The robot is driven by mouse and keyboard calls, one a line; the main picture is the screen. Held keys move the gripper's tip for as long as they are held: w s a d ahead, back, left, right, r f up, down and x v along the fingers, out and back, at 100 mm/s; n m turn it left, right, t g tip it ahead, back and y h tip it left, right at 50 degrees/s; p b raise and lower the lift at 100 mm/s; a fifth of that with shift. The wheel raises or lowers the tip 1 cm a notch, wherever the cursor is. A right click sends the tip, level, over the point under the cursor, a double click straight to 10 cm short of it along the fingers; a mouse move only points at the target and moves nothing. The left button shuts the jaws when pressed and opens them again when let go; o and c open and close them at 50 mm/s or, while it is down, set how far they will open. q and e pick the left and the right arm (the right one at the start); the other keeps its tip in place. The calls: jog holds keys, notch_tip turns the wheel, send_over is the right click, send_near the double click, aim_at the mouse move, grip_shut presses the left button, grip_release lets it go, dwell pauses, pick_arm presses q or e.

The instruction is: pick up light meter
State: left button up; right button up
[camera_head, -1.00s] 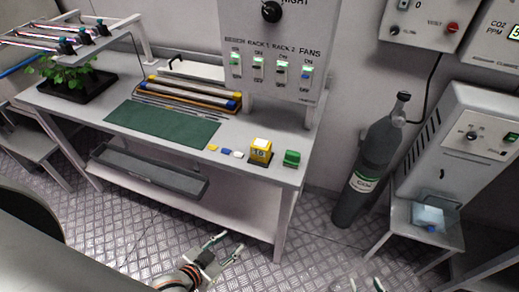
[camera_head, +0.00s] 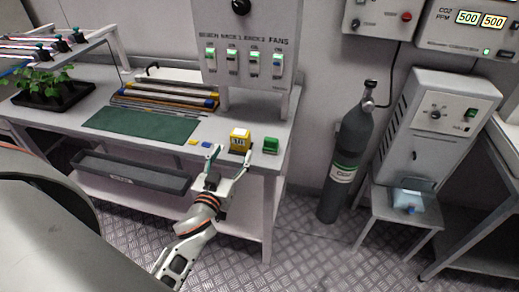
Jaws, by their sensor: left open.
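The light meter (camera_head: 239,143), a small yellow box with a white top and a dark display, stands upright near the front right of the bench (camera_head: 225,122). My left gripper (camera_head: 231,158) is open and empty, at the bench's front edge. In the picture its fingertips lie just below the meter, one to its lower left and one to its lower right. The meter is not between the fingers. I cannot tell the exact gap in depth. My right gripper is not in view.
A green block (camera_head: 271,145) stands right of the meter. Small yellow and blue pieces (camera_head: 199,143) lie left of it, beside a green mat (camera_head: 143,123). A switch panel (camera_head: 246,62) rises behind. A grey gas cylinder (camera_head: 347,155) stands on the floor to the right.

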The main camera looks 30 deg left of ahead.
aim_at(238, 140)
pick_arm(q)
jog(key=shift+w+r, duration=0.3)
jog(key=x, duration=0.2)
jog(key=shift+w+a, duration=0.2)
jog(key=shift+w, duration=0.15)
jog(key=x, duration=0.2)
jog(key=p+x, duration=0.1)
jog(key=x, duration=0.1)
jog(key=shift+w+r, duration=0.15)
jog(key=shift+r, duration=0.1)
jog(key=shift+w, duration=0.35)
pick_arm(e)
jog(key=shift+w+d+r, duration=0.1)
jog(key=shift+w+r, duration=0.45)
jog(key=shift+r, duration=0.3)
pick_arm(q)
jog(key=c, duration=1.1)
jog(key=shift+c, duration=0.9)
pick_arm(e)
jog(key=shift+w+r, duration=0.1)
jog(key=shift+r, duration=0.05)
